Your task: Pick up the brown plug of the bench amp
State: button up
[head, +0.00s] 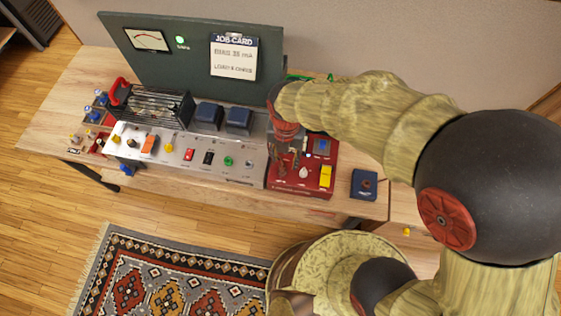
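The bench amp (200,150) is a silver-grey panelled unit on the wooden bench, with a caged top and dark blue blocks behind its front panel. Its panel carries small coloured parts, among them an orange block (149,144), a red switch (188,154) and a green knob (228,161). I cannot tell which part is the brown plug; it may be too small to see or hidden behind my gripper. My gripper (287,163) points down over the left part of a red box (300,187), at the amp's right end. Its fingers blend into the red, so their opening is unclear.
A dark green panel (150,70) with a meter and job card stands behind the amp. A dark blue box (364,184) sits to the right on the bench (225,190). Small parts lie at the bench's left end. A patterned rug (160,280) covers the floor in front.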

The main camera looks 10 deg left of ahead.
aim_at(283, 164)
jog(key=shift+w+f+n, duration=0.1)
jog(key=shift+f+n, duration=0.3)
jog(key=shift+f, duration=0.9)
jog(key=shift+a+f+b, duration=0.2)
jog(key=shift+f+b, duration=0.3)
jog(key=shift+f, duration=0.85)
jog(key=shift+a+f+b, duration=0.2)
jog(key=shift+f+b, duration=0.25)
jog(key=shift+f, duration=0.9)
jog(key=shift+c, duration=0.8)
jog(key=c, duration=0.8)
grip_shut()
